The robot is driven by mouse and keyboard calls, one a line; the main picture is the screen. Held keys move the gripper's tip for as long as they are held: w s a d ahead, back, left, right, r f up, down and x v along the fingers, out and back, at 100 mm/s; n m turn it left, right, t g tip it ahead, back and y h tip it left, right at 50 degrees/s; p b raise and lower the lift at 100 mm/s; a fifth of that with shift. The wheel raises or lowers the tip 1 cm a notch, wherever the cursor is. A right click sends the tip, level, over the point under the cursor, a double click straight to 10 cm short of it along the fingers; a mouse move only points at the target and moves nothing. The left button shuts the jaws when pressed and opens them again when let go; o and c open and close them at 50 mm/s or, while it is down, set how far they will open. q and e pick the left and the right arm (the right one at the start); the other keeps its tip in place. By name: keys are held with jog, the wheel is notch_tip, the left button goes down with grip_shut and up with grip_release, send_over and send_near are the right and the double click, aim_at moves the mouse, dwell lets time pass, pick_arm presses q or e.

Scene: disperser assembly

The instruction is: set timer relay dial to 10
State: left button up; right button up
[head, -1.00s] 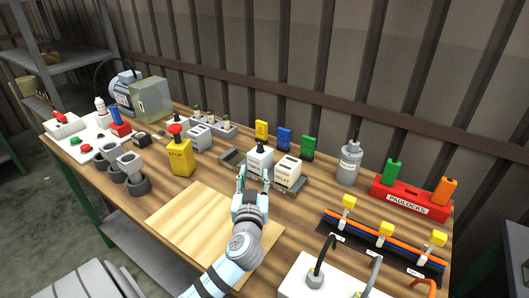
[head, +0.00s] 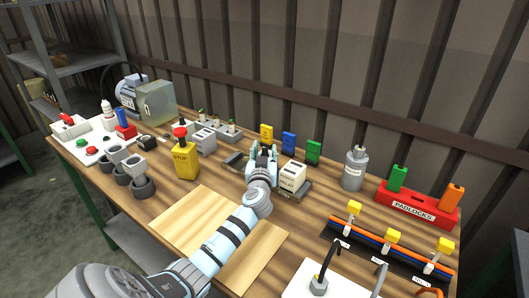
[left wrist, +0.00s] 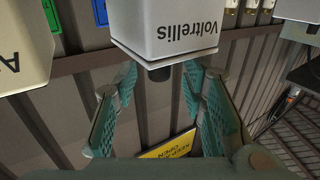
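The timer relay, a white box marked Voltrellis (left wrist: 165,28), fills the top middle of the left wrist view, where it appears upside down. Its dark dial (left wrist: 160,74) sticks out from the box between my fingers. My left gripper (left wrist: 160,100) is open, with one teal finger on each side of the dial; I see a gap on both sides. In the head view my left gripper (head: 262,153) reaches over the timer relay from the front and hides most of it. The dial's marks and setting cannot be read. My right gripper is not in view.
A white box labelled RELAY (head: 292,176) stands close on the right of my left gripper. A yellow STOP box (head: 185,161) is at the left. Yellow, blue and green blocks (head: 288,142) stand behind. A bare light wooden board (head: 205,222) lies in front.

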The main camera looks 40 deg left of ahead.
pick_arm(q)
grip_shut()
jog(key=shift+s+a+m+t+h, duration=0.1)
jog(key=shift+m+t+h, duration=0.55)
jog(key=shift+h, duration=0.25)
jog(key=shift+m+h, duration=0.35)
jog(key=shift+h, duration=0.05)
jog(key=shift+o, duration=0.4)
grip_release()
